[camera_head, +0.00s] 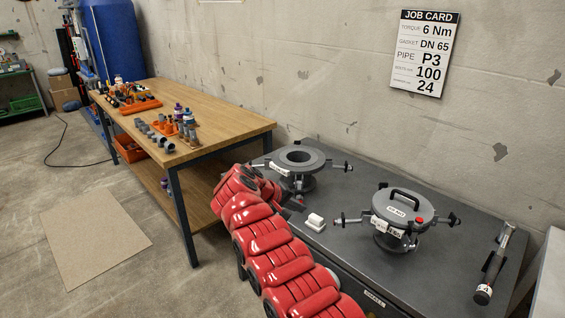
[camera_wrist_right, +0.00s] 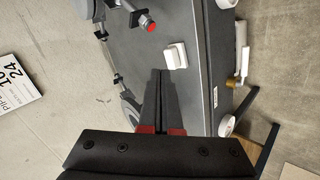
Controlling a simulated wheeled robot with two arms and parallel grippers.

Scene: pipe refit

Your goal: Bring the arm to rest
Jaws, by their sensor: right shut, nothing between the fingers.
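My right arm, red and segmented, rises from the bottom of the head view. Its gripper (camera_head: 296,204) is small and partly hidden there, at the left edge of the dark grey bench (camera_head: 345,253). In the right wrist view, the two dark fingers of my right gripper (camera_wrist_right: 160,100) lie together with nothing between them. They point toward a small white block (camera_wrist_right: 174,56) on the bench, which also shows in the head view (camera_head: 315,222). My left gripper is not in view.
An open flanged pipe fitting (camera_head: 301,158) and a capped one with a black handle (camera_head: 402,206) stand on the bench. A torque wrench (camera_head: 493,265) lies at its right. A wooden workbench (camera_head: 224,120) holds bottles and parts. A job card (camera_head: 424,53) hangs on the wall.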

